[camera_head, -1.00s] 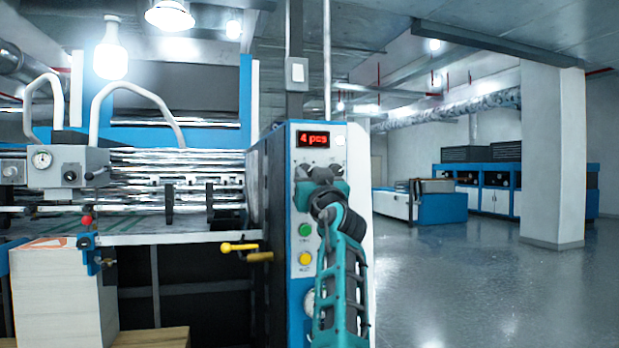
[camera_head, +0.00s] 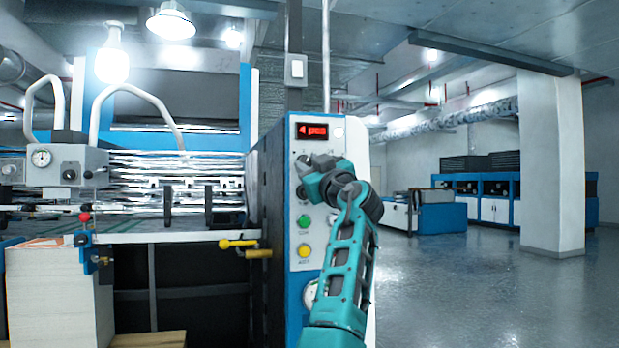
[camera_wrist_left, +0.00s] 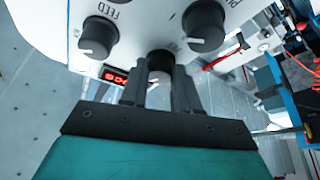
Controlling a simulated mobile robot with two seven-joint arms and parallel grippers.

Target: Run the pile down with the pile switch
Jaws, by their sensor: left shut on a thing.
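The paper pile (camera_head: 58,305) stands at the lower left under the machine. My right gripper is out of sight.
A green button (camera_head: 304,221) and a yellow button (camera_head: 304,250) sit below the gripper on the panel. A yellow-handled lever (camera_head: 238,243) sticks out left of the panel. Open floor (camera_head: 470,300) lies to the right, with a white column (camera_head: 552,160) beyond.

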